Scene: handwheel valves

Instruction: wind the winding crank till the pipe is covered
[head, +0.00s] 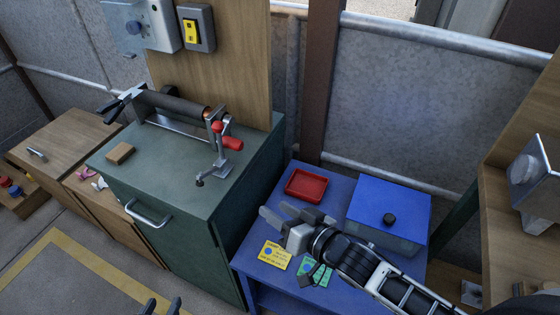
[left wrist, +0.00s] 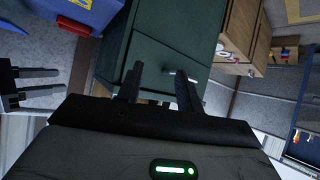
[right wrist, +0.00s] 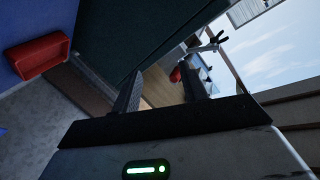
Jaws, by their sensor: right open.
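The winding crank (head: 221,145) stands at the right end of a winder on the green cabinet, with a red grip (head: 232,143) and a red knob. A dark-covered pipe (head: 175,106) runs left from it; a small copper-coloured part (head: 207,113) shows at its right end. My right gripper (head: 279,214) is open and empty above the blue table, right of and apart from the crank. The red grip also shows in the right wrist view (right wrist: 175,75). My left gripper (head: 161,306) is low at the bottom edge; the left wrist view (left wrist: 157,80) shows it open and empty before the cabinet.
The green cabinet (head: 135,180) carries a tan block (head: 120,154) and a small metal clamp (head: 200,181). The blue table (head: 335,190) holds a red tray (head: 306,185), a blue box (head: 388,212) and cards. A wooden panel (head: 235,50) rises behind the winder.

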